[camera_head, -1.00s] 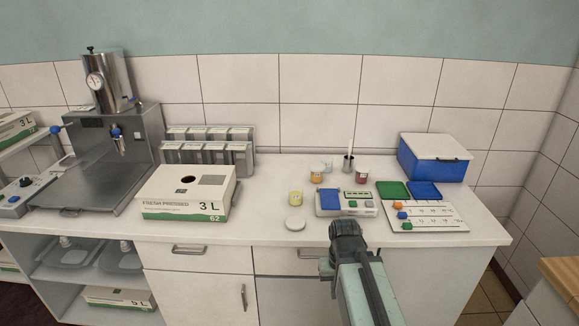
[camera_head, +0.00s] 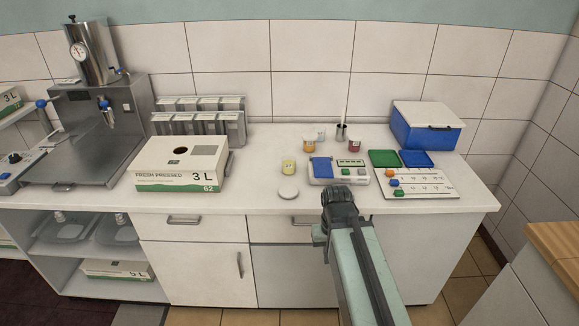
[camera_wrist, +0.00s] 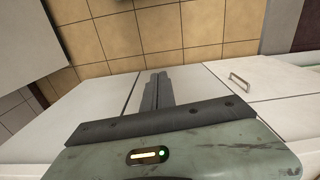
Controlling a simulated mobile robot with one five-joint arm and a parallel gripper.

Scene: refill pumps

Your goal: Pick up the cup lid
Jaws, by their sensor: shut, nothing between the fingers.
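The cup lid, a small round white disc (camera_head: 288,194), lies flat near the front edge of the white counter. The lid is not visible in the wrist view, which shows cabinet fronts and floor tiles.
A blue and grey device (camera_head: 339,171) stands right of the lid, with a card with coloured pieces (camera_head: 409,184) beyond it. A white carton (camera_head: 180,164) is on the left. Small cups and a metal holder (camera_head: 341,133) stand behind. The counter around the lid is clear.

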